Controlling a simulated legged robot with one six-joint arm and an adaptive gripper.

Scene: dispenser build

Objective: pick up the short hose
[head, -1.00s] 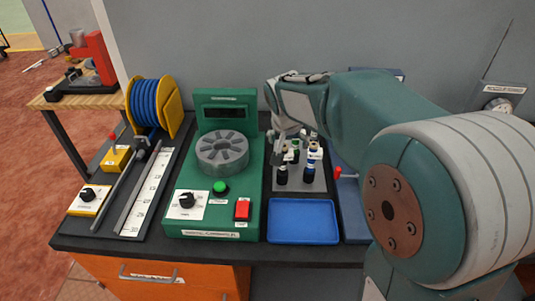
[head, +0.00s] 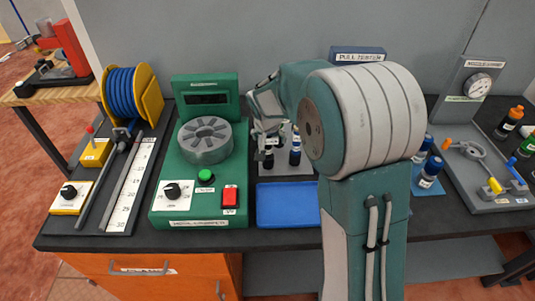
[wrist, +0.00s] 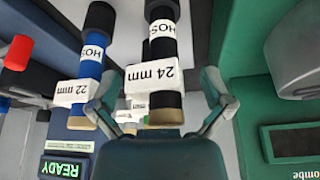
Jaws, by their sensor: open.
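In the wrist view a black hose piece (wrist: 163,107) with a white "24 mm" tag stands between the two fingers of my gripper (wrist: 160,92). The fingers are open, with no clear contact on it. A blue hose piece (wrist: 90,71) tagged "22 mm" is just left of the left finger. Both carry a partly cut-off "HOS" label. Which one is the short hose I cannot tell for certain. In the head view my gripper (head: 267,132) is over the left part of the grey hose rack (head: 291,166); a dark blue piece (head: 295,150) stands to its right.
A green machine (head: 220,170) with a grey slotted wheel (head: 205,141) stands close left of the rack. An empty blue tray (head: 287,204) lies in front. Blue bottles (head: 428,172) and a gauge fixture (head: 475,165) stand to the right. A blue reel (head: 128,92) is far left.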

